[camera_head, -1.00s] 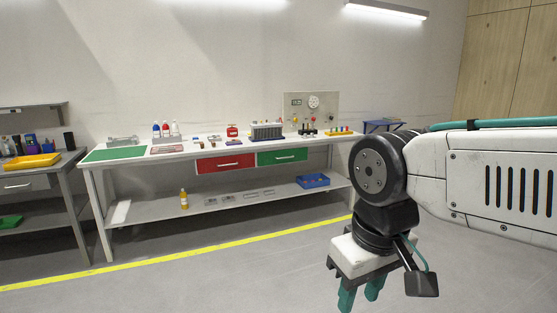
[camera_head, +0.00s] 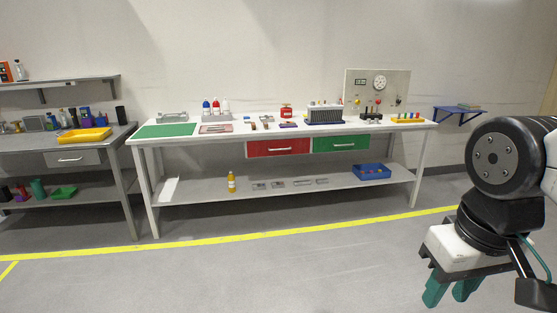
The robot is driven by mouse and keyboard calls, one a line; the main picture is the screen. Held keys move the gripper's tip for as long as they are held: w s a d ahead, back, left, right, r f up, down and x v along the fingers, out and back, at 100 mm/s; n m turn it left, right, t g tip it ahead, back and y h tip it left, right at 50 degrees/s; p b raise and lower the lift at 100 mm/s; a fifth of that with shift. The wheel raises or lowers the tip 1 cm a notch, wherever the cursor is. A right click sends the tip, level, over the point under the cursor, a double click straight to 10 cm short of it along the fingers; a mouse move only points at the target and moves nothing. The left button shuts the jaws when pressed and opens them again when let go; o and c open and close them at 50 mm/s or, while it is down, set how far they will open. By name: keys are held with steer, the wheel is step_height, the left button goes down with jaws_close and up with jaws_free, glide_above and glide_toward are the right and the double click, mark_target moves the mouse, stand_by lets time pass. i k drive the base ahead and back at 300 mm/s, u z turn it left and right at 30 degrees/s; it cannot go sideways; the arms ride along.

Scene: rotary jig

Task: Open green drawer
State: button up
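The green drawer (camera_head: 341,143) is shut under the right half of the white workbench (camera_head: 284,133). It has a pale horizontal bar handle on its front. A red drawer (camera_head: 278,147) with a similar handle sits directly to its left, also shut. My gripper (camera_head: 452,290) hangs at the lower right of the view, in front of the bench and well apart from the drawer. Its two teal fingers point down with a gap between them, and nothing shows between them.
A grey bench (camera_head: 61,155) with a yellow tray (camera_head: 84,135) stands at left. A yellow floor line (camera_head: 230,240) runs before the bench. The floor in front is clear.

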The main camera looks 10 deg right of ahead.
mark_target(350, 142)
steer(key=z, duration=0.35)
steer(key=i, duration=2)
steer(key=z, duration=0.25)
steer(key=i, duration=1.75)
steer(key=u, duration=0.15)
